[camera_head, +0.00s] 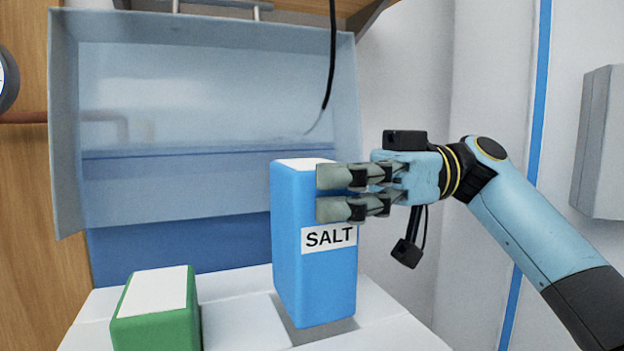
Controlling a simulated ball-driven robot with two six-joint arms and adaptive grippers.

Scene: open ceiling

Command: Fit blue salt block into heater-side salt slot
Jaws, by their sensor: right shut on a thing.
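The blue salt block (312,280) stands upright in the middle of the view, with a white top and a white label reading SALT. My right gripper (335,192) comes in from the right and is shut on the block's upper part. The block is over a white surface (245,312) at the bottom. A darker grey patch lies beside and below its base; I cannot tell whether it is the slot or a shadow, or whether the block touches the surface. My left gripper is not in view.
A green block (158,325) with a white top is at lower left on the white surface. Behind stands a pale blue, partly see-through panel (200,195) with side walls. A black cable (331,60) hangs in front of it. A grey wall box (598,145) is at right.

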